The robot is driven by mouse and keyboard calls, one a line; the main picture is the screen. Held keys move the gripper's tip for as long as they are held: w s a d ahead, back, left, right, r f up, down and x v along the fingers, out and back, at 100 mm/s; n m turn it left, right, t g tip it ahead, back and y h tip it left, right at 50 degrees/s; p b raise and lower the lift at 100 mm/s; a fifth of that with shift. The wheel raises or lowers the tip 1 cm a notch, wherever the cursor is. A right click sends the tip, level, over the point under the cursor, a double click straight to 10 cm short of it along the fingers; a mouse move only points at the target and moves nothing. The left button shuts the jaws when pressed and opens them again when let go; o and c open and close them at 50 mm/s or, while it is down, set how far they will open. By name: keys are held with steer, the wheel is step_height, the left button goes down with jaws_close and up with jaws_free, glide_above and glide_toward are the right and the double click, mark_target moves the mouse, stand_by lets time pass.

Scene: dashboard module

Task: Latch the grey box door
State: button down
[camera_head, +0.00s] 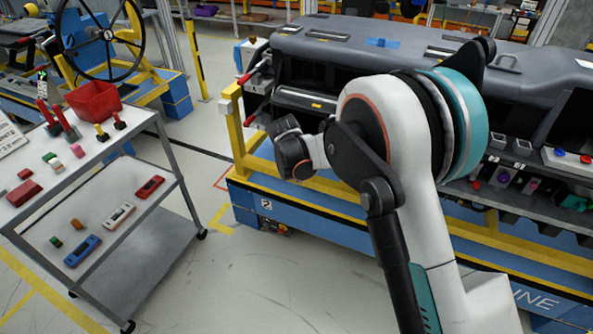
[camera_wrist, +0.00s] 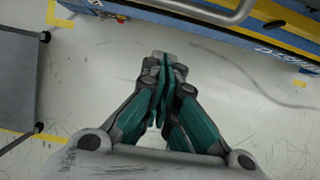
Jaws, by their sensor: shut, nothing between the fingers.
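The grey dashboard module (camera_head: 400,42) lies across the blue and yellow stand. At its left part, a grey panel with a small yellow label (camera_head: 304,100) sits below a dark recess; it looks like the grey box door, hanging open. My arm covers the area to its right, and its latch cannot be made out. My gripper (camera_wrist: 164,62) has its teal fingers together and empty, over bare floor in the wrist view. The stand's edge is above it in that picture. In the head view the fingers are hidden; my arm is in front of the dashboard.
A grey cart (camera_head: 152,125) with a red bin (camera_head: 94,101) and several small parts stands at the left. The stand's yellow rail (camera_head: 520,243) and blue side run along the dashboard's front. A silver bar (camera_wrist: 215,14) crosses the wrist view's top. Floor between cart and stand is clear.

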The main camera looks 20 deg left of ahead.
steer(key=shift+w+d+r+b, duration=0.1)
steer(key=shift+w+r+b, duration=0.2)
steer(key=shift+w+r, duration=0.4)
steer(key=shift+w+d+r+b, duration=0.1)
steer(key=shift+w+r+b, duration=0.2)
steer(key=shift+w, duration=0.6)
steer(key=shift+w+r+g+p, duration=0.3)
steer(key=shift+r+p, duration=0.15)
steer(key=shift+r, duration=0.05)
steer(key=w+r+g+p, duration=0.1)
steer(key=w+r+p, duration=0.1)
steer(key=w+r+g+p, duration=0.1)
steer(key=r+g+p, duration=0.1)
steer(key=shift+w+d+r, duration=0.1)
steer(key=shift+w+r, duration=0.05)
steer(key=shift+w, duration=0.25)
steer(key=shift+w+d+r+p, duration=0.1)
steer(key=shift+w+r+p, duration=0.35)
steer(key=shift+w, duration=0.2)
steer(key=shift+w+r+p, duration=0.3)
steer(key=shift+w+p, duration=0.1)
steer(key=shift+w, duration=0.25)
